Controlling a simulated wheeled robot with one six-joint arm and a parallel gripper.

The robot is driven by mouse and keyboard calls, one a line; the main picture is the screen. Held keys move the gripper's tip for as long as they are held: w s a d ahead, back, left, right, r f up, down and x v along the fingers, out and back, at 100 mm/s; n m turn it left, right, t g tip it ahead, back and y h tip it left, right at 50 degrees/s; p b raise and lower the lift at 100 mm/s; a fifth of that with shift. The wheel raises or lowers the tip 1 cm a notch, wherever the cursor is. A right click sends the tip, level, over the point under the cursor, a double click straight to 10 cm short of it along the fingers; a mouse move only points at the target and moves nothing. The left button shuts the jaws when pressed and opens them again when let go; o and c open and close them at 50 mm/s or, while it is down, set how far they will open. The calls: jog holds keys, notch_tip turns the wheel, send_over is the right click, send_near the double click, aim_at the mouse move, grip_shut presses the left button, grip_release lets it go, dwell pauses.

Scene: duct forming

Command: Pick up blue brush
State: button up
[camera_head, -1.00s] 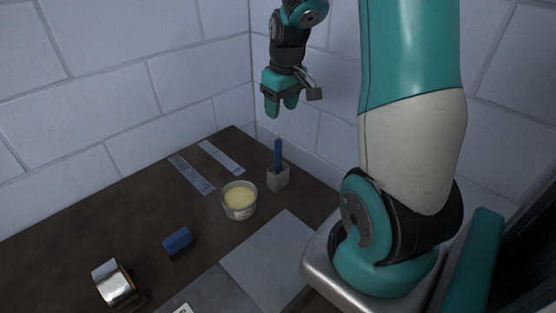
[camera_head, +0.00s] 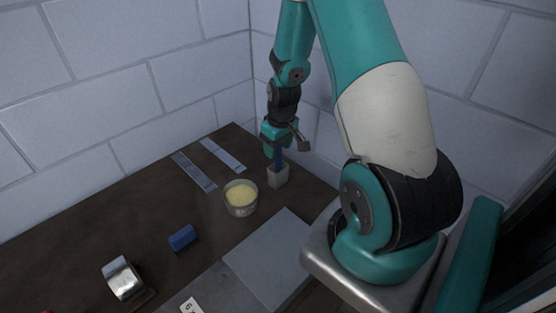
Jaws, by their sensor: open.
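The blue brush (camera_head: 279,159) stands upright in a small light-grey holder (camera_head: 278,178) on the dark table. Its lower end is hidden inside the holder and its upper part is covered by my gripper. My gripper (camera_head: 274,155) is open and points down, with its teal fingers at the brush's handle. I cannot tell whether the fingers touch the brush or stand around it.
A bowl of pale yellow paste (camera_head: 240,198) stands left of the holder. Two light strips (camera_head: 222,156) lie behind it. A blue block (camera_head: 183,238), a silver tape roll (camera_head: 122,278) and a grey sheet (camera_head: 268,258) lie nearer. White block walls (camera_head: 180,85) close the corner behind.

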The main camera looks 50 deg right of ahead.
jog(key=shift+c, duration=0.4)
grip_shut()
jog(key=shift+r, duration=0.1)
